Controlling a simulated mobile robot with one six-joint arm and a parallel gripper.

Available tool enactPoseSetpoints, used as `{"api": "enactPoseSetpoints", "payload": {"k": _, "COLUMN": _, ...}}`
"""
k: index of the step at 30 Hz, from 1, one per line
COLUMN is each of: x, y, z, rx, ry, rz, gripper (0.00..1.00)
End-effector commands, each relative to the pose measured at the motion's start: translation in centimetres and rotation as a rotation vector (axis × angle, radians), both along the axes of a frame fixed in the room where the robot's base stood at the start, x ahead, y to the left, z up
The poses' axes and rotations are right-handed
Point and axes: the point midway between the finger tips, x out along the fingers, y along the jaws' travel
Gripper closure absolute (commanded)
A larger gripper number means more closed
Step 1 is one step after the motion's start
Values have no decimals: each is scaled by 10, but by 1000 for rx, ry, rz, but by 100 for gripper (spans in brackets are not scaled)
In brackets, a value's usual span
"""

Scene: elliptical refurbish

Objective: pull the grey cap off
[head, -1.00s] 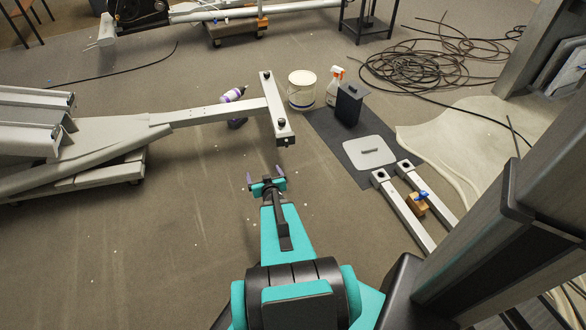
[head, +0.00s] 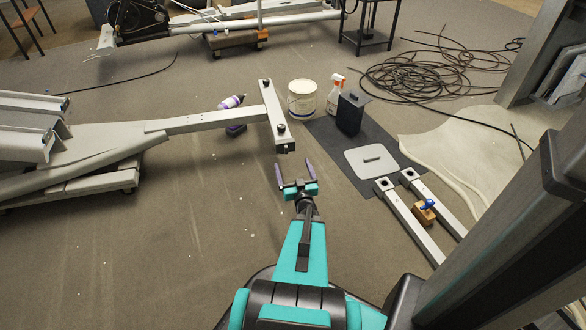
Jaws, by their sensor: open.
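The grey crossbar (head: 272,110) at the end of the elliptical's long grey beam has a dark end piece (head: 286,148) at its near end. This end piece looks like the cap, but it is too small to tell its shade or edges clearly. My gripper (head: 294,168) is just in front of that end, slightly to its right. Its two purple fingers are spread apart and point toward the bar. Nothing is between them, and I see no contact with the bar.
A white bucket (head: 302,99), a spray bottle (head: 335,95) and a dark box (head: 350,114) stand behind. A grey plate with a handle (head: 371,161) lies on the dark mat (head: 335,150). Two grey tubes (head: 410,222) lie at right.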

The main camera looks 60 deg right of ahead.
Motion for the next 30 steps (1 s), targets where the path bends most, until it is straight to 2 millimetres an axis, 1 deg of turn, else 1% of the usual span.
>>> {"api": "enactPoseSetpoints", "payload": {"k": 5, "x": 3, "y": -3, "z": -1, "rx": 1, "ry": 1, "rz": 0, "gripper": 10}}
{"api": "enactPoseSetpoints", "payload": {"k": 11, "x": 14, "y": -15, "z": -2, "rx": 0, "ry": 0, "rz": 1, "gripper": 10}}
{"api": "enactPoseSetpoints", "payload": {"k": 30, "x": 71, "y": -75, "z": -3, "rx": -1, "ry": 1, "rz": 0, "gripper": 10}}
